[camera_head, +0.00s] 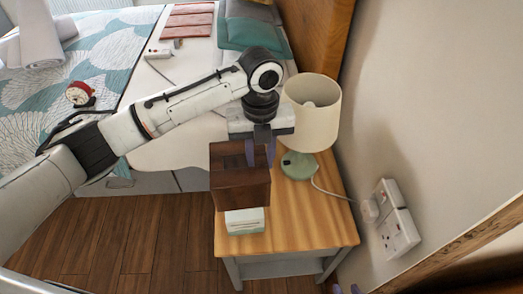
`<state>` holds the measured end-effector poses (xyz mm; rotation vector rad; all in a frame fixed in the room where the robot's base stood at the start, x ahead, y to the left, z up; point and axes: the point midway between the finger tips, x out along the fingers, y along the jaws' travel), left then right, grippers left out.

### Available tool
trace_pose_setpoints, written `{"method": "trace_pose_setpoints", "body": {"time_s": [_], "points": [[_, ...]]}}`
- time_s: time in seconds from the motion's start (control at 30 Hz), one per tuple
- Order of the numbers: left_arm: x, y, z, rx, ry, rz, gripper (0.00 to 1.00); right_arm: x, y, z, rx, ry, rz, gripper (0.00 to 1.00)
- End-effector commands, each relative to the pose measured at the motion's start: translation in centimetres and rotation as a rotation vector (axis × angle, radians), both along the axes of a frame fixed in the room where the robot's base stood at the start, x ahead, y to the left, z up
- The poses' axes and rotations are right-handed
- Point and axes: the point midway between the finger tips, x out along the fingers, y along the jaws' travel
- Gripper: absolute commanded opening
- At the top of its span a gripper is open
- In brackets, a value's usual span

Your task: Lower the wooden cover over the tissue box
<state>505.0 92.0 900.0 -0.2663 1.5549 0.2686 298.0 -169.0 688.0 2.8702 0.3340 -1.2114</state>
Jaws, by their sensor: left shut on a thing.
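The wooden cover (240,188) is a dark brown box shape, upright above the nightstand. My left gripper (261,153) is at its far top edge, its purple fingers shut on it. The tissue box (245,222), white and pale green, shows below the cover's near lower edge. The rest of the box is hidden behind the cover, and I cannot tell how far the cover encloses it. My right gripper (346,289) shows only as two purple fingertips, apart and with nothing between them, at the bottom edge.
The light wooden nightstand (305,220) carries a lamp with a cream shade (313,115) and green base (298,165), close to the right of the cover. A wall socket (397,220) is at right. The bed (165,100) lies to the left. The nightstand's front right is clear.

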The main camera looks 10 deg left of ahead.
Motion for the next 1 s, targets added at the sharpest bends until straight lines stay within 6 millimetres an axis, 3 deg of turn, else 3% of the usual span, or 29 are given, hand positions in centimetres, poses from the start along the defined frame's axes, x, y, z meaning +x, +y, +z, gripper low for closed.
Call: {"method": "trace_pose_setpoints", "body": {"time_s": [0.37, 1.0], "points": [[0.2, 0.0, -0.1, 0.007, 0.002, 0.001, 0.0, -0.2, 0.0, -0.3, -0.002, 0.006, 0.001, 0.28], [0.1, 0.0, -5.0, 0.006, 0.002, 0.001, 0.0, -0.3, 0.0, -2.0, -0.002, 0.008, 0.001, 0.28]]}}
